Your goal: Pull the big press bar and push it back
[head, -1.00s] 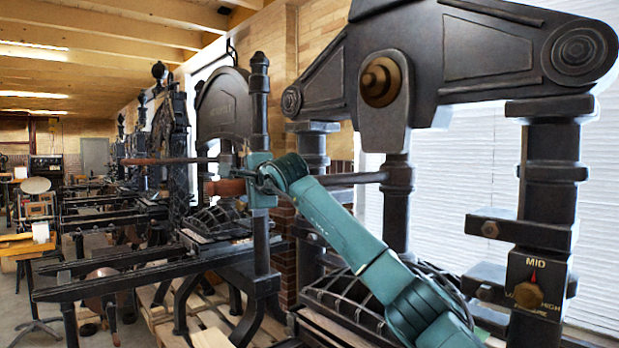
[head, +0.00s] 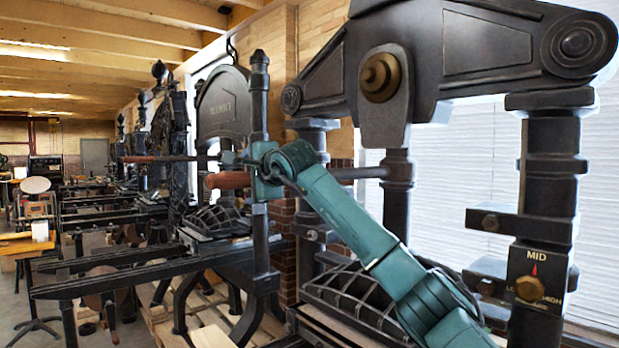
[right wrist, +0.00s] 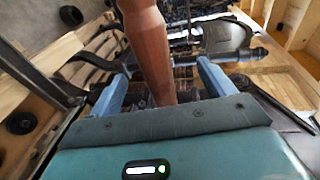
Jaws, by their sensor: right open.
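The big press bar (head: 362,173) is a dark rod running left from the large press's central column. It ends in a red-brown wooden handle (head: 228,180). My right gripper (head: 250,180) is at the handle, near where it meets the metal rod. In the right wrist view the wooden handle (right wrist: 149,45) runs between the two blue fingers of my gripper (right wrist: 162,88). The fingers stand apart, with a visible gap on each side of the handle. The teal wrist hides part of the bar in the head view. My left gripper is out of view.
The large black press (head: 440,50) fills the right side, with a pressure dial (head: 537,280) on its right post. A second press (head: 222,110) stands close behind my gripper. More presses recede to the left. The aisle floor (head: 35,300) at far left is partly open.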

